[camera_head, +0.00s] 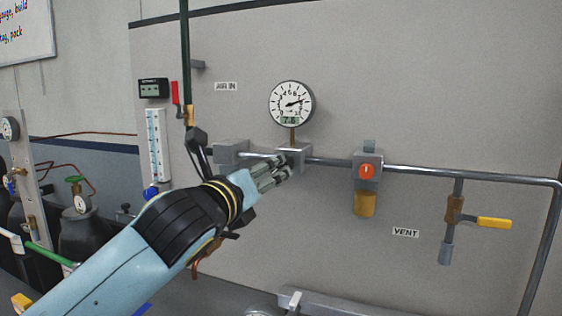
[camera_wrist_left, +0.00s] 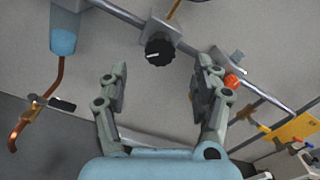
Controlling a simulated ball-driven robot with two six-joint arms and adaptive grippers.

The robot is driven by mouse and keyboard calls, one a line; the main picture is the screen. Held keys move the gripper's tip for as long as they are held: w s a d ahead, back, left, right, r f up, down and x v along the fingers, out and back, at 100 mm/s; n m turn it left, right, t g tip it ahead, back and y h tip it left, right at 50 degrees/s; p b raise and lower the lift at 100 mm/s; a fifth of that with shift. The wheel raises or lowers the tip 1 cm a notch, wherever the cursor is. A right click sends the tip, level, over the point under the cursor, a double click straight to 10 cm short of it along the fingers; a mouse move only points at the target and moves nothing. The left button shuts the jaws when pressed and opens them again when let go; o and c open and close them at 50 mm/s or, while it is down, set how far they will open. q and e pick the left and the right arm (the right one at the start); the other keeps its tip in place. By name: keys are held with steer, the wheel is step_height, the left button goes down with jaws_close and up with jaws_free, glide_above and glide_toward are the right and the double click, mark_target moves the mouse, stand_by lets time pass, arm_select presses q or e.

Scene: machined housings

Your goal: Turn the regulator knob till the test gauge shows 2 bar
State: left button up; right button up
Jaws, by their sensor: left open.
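The round white test gauge (camera_head: 291,103) is on the wall panel, and its small display reads about 7.6. A grey block (camera_head: 293,153) on the pipe sits below its stem. The black regulator knob (camera_wrist_left: 158,52) has a white mark pointing left in the left wrist view; in the head view my gripper hides it. My left gripper (camera_head: 283,170) is open and empty in front of that block. In the left wrist view, its fingers (camera_wrist_left: 162,72) spread to either side below the knob, apart from it. My right gripper is not in view.
An orange-red knob (camera_head: 366,171) with a brass bowl (camera_head: 365,204) is right of the gauge on the same pipe (camera_head: 450,173). A yellow-handled vent valve (camera_head: 496,223) is farther right. A red lever (camera_head: 175,92) and flow tube (camera_head: 156,143) are left. Gas cylinders (camera_head: 85,232) stand far left.

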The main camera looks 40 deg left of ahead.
mark_target(281, 166)
arm_select(q)
steer(key=p+x, duration=0.1)
steer(key=x, duration=0.7)
steer(key=shift+w+p, duration=0.25)
steer(key=shift+p, duration=0.1)
steer(key=shift+w, duration=0.15)
steer(key=shift+f, duration=0.1)
steer(key=shift+c, duration=2.6)
steer(key=c, duration=0.7)
steer(key=shift+o, duration=0.2)
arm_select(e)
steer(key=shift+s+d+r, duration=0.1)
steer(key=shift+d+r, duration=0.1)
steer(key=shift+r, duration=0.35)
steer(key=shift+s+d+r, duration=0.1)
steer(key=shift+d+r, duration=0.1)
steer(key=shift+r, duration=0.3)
